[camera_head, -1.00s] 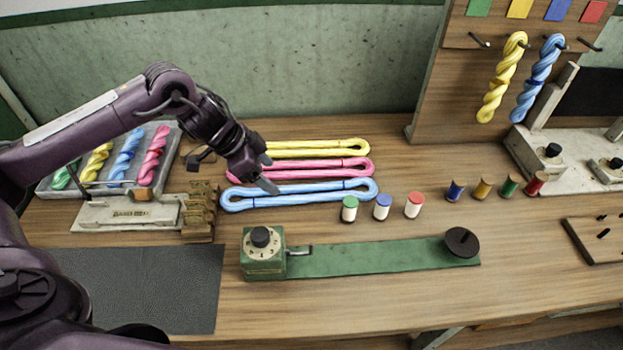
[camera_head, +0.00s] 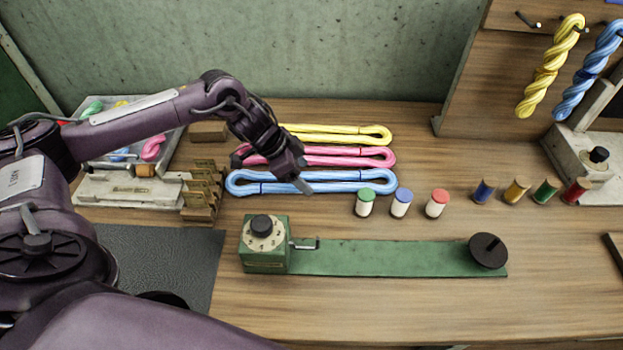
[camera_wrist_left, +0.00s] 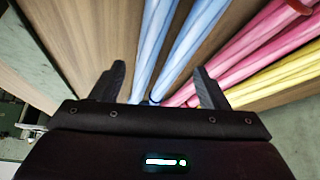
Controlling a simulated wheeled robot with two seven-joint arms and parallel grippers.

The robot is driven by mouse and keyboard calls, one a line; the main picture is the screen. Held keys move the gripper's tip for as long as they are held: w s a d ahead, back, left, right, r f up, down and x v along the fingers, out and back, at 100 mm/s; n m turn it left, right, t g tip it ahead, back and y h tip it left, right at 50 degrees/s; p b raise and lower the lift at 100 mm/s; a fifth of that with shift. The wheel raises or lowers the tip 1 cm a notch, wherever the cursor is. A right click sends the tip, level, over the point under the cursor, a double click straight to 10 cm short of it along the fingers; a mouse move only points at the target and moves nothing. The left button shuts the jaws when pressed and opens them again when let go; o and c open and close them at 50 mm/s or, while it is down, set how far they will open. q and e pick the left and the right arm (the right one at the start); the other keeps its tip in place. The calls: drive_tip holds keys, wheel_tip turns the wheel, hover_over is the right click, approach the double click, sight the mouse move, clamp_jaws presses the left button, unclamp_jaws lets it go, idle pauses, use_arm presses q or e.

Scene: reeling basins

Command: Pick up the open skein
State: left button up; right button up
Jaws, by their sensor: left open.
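Three open looped skeins lie side by side on the table: a blue skein (camera_head: 345,187) nearest, a pink skein (camera_head: 360,157) behind it, and a yellow skein (camera_head: 350,133) farthest. My left gripper (camera_head: 290,186) is over the left half of the blue and pink skeins, with a fingertip low by the blue one. In the left wrist view the open fingers (camera_wrist_left: 160,88) frame the blue skein (camera_wrist_left: 178,45); the pink skein (camera_wrist_left: 262,48) passes by the right finger and the yellow skein (camera_wrist_left: 290,75) lies beyond. I cannot tell whether the fingers touch any yarn. My right gripper does not show.
A green winding device (camera_head: 390,259) lies in front of the skeins. Several small spools (camera_head: 400,203) stand to their right. A wooden rack (camera_head: 203,190) and a tray of twisted skeins (camera_head: 170,150) are left. Twisted skeins (camera_head: 551,65) hang from a board at right.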

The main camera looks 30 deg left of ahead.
use_arm(q)
drive_tip(key=x, duration=0.2)
drive_tip(key=shift+w+f, duration=0.15)
drive_tip(key=shift+f, duration=0.1)
drive_tip(key=c, duration=0.8)
drive_tip(key=shift+o, duration=0.2)
drive_tip(key=shift+r, duration=0.1)
